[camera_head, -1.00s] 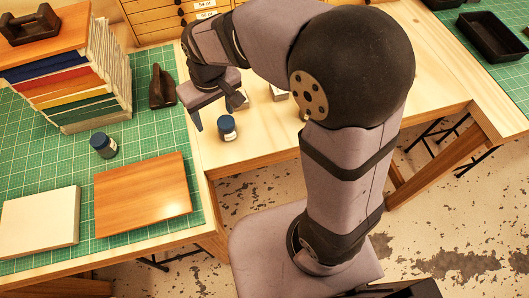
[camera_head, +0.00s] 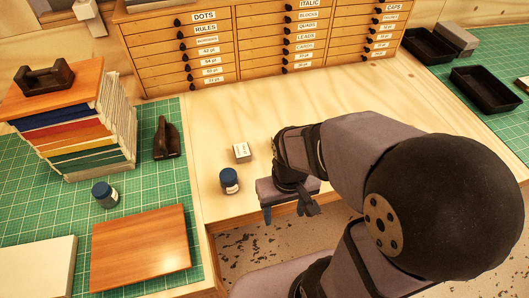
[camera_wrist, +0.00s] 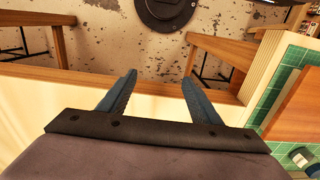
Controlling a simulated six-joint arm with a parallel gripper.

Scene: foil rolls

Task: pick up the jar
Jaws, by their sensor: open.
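Two small jars with dark blue lids and pale labels stand upright in the head view. One jar (camera_head: 229,181) is on the bare wooden tabletop (camera_head: 211,111). The other jar (camera_head: 104,195) is on the green mat to the left; a jar (camera_wrist: 301,158) on the mat also shows at the lower right of the wrist view. My gripper (camera_head: 289,212) is open and empty, to the right of the jar on the wood and near the table's front edge. In the wrist view my gripper's fingers (camera_wrist: 157,74) are spread, with table edge and floor between them.
A small white box (camera_head: 241,152) lies behind the jar on the wood. A brown board (camera_head: 141,250), a pale slab (camera_head: 38,268), a stack of books (camera_head: 80,140) and a dark tool (camera_head: 166,138) are on the left mat. A drawer cabinet (camera_head: 270,45) stands behind.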

